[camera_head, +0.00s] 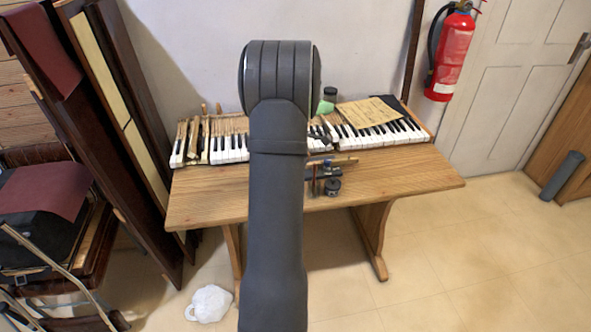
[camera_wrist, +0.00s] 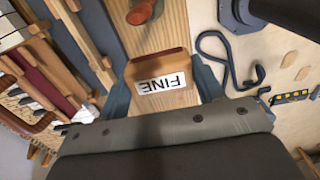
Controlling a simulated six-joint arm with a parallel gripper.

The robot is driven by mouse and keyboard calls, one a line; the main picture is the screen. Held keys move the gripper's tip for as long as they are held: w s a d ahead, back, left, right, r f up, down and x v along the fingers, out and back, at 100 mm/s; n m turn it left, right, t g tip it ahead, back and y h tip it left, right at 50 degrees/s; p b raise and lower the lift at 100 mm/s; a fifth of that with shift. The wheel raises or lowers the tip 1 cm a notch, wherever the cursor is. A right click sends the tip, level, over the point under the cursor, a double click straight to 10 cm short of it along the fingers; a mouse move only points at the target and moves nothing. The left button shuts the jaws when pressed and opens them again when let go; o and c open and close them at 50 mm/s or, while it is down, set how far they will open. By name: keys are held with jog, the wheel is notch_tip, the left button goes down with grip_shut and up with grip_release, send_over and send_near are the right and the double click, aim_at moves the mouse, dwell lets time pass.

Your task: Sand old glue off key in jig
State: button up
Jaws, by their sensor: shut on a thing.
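A wooden block marked "FINE" (camera_wrist: 165,88) sits between the two blue-grey fingers of my gripper (camera_wrist: 160,76) in the wrist view. My gripper is shut on it. In the head view my arm hides much of the bench middle. Small dark and blue fittings (camera_head: 332,186) show at the bench's front edge, right of my arm; I cannot tell if they are the jig. No glue can be made out.
The wooden bench (camera_head: 420,178) carries rows of piano keys (camera_head: 228,150), a paper sheet (camera_head: 368,111) and a dark-lidded green jar (camera_head: 327,101). A black hooked tool (camera_wrist: 232,62) shows in the wrist view. Dark panels lean at left; a white bag (camera_head: 208,304) lies on the floor.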

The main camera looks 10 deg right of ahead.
jog(key=w+a+r+m, duration=0.2)
jog(key=w+a+m, duration=0.2)
jog(key=w+m, duration=0.65)
jog(key=shift+n, duration=0.75)
jog(key=shift+w+d+f, duration=0.1)
jog(key=shift+w+f, duration=0.1)
jog(key=shift+f, duration=0.85)
jog(key=shift+w+a+f, duration=0.1)
jog(key=shift+w+f, duration=0.15)
jog(key=shift+f, duration=0.85)
jog(key=shift+w+d+f, duration=0.1)
jog(key=shift+w+f, duration=0.1)
jog(key=shift+f, duration=0.85)
jog(key=shift+d+f, duration=0.65)
jog(key=shift+f, duration=0.3)
jog(key=shift+c, duration=0.3)
jog(key=shift+d, duration=4.85)
jog(key=shift+a, duration=5.35)
jog(key=shift+a+r, duration=0.15)
jog(key=shift+a, duration=0.05)
notch_tip(320, 180, up, 8)
